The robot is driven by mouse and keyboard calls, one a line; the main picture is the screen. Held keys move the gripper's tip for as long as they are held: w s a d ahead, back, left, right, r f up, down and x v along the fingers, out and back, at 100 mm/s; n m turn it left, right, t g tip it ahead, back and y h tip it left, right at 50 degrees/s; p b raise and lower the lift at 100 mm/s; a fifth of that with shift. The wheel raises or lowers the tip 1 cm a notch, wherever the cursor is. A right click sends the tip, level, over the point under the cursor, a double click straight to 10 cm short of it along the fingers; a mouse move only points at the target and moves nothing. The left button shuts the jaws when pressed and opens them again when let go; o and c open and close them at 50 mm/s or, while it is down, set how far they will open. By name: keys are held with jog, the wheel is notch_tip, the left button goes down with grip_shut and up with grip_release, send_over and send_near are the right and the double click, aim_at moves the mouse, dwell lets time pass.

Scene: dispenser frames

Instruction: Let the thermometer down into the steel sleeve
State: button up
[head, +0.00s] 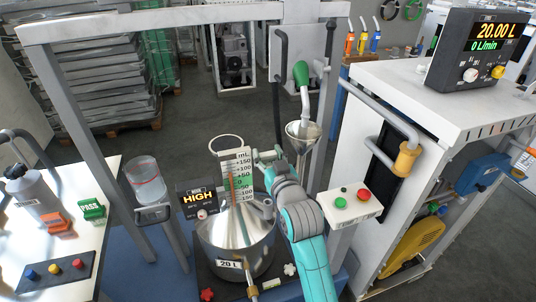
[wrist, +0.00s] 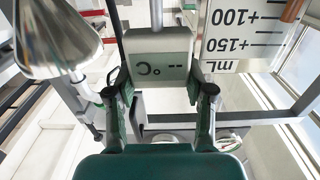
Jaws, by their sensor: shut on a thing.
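My gripper (wrist: 160,90) is shut on the thermometer (wrist: 160,57), gripping its pale grey head by both sides. The display reads "-- °C". Its thin metal stem runs away from the gripper toward the top edge of the wrist view, and its tip is out of view. In the head view my gripper (head: 265,158) is above the right part of the steel 20 L vessel (head: 225,240), beside the mL scale; the thermometer is not clear there. A short steel neck (head: 264,207) on the vessel's right side may be the sleeve. Whether the stem meets it is hidden.
The white mL scale plate (head: 234,175) stands close left of my gripper; it also shows in the wrist view (wrist: 245,35). A steel funnel (head: 303,131) hangs to the right, close by.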

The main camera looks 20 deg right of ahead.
jog(key=shift+s, duration=0.1)
notch_tip(320, 180, down, 11)
jog(key=shift+f, duration=0.2)
dwell(2.1)
dwell(0.4)
jog(key=o, duration=1.2)
jog(key=shift+o, duration=0.2)
jog(key=shift+f, duration=0.1)
jog(key=s, duration=1.2)
